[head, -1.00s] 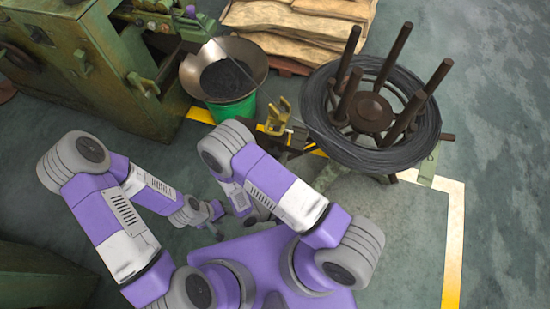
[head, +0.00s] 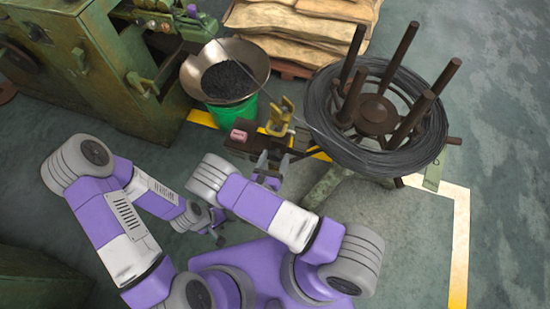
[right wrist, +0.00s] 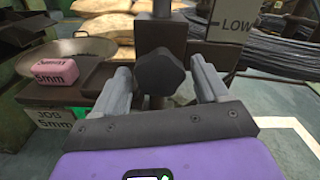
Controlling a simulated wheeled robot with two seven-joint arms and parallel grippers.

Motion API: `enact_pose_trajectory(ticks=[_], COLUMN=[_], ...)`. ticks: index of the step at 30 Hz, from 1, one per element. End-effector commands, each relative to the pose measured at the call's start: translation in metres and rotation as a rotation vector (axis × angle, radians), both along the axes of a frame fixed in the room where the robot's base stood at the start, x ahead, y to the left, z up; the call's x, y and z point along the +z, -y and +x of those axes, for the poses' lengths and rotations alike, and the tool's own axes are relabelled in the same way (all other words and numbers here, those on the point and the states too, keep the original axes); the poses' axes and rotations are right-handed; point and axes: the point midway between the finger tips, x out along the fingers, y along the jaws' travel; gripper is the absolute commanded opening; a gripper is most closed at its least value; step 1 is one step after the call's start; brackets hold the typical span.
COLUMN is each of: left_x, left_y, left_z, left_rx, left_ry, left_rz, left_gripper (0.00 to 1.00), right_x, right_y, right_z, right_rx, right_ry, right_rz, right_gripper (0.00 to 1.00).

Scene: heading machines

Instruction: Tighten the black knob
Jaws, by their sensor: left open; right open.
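In the right wrist view the black knob (right wrist: 160,72) is a lobed dark knob on the front of a dark upright post (right wrist: 160,35). My right gripper (right wrist: 160,84) is open, with one finger to the left of the knob and one to the right. Gaps show on both sides, so the fingers look apart from it. In the head view my right gripper (head: 272,164) is just in front of the yellow guide fitting (head: 280,117); I cannot make out the knob there. My left gripper (head: 216,232) is open and low in front of my base, away from the fitting.
A pink block marked 5mm (right wrist: 56,73) sits left of the knob, above a "JOB 5mm" label (right wrist: 52,119). A "LOW" sign (right wrist: 234,22) is at upper right. The wire coil reel (head: 372,115) stands right; a metal pan (head: 225,70) on a green bucket is behind left.

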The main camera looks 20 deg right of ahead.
Motion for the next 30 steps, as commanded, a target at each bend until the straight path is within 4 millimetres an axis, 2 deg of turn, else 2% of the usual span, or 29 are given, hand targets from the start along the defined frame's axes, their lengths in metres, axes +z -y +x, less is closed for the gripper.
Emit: enact_pose_trajectory(ticks=[10, 20, 30], left_x=[-0.0009, -0.0009, -0.001], left_y=[0.0, 0.0, 0.0], left_z=[0.0, 0.0, -0.0001], left_rx=[0.0, 0.0, 0.0], left_ry=[0.0, 0.0, 0.0], left_rz=[0.0, 0.0, 0.0], left_gripper=[0.43, 0.43, 0.43], right_x=[0.0006, 0.0003, -0.0006], right_y=[0.0032, 0.0032, 0.0032], right_z=[0.0046, 0.0043, 0.0038], right_rx=[-0.001, -0.001, -0.002], right_ry=[0.001, 0.0, 0.002], right_rz=[0.001, 0.001, 0.007], right_gripper=[0.74, 0.23, 0.22])
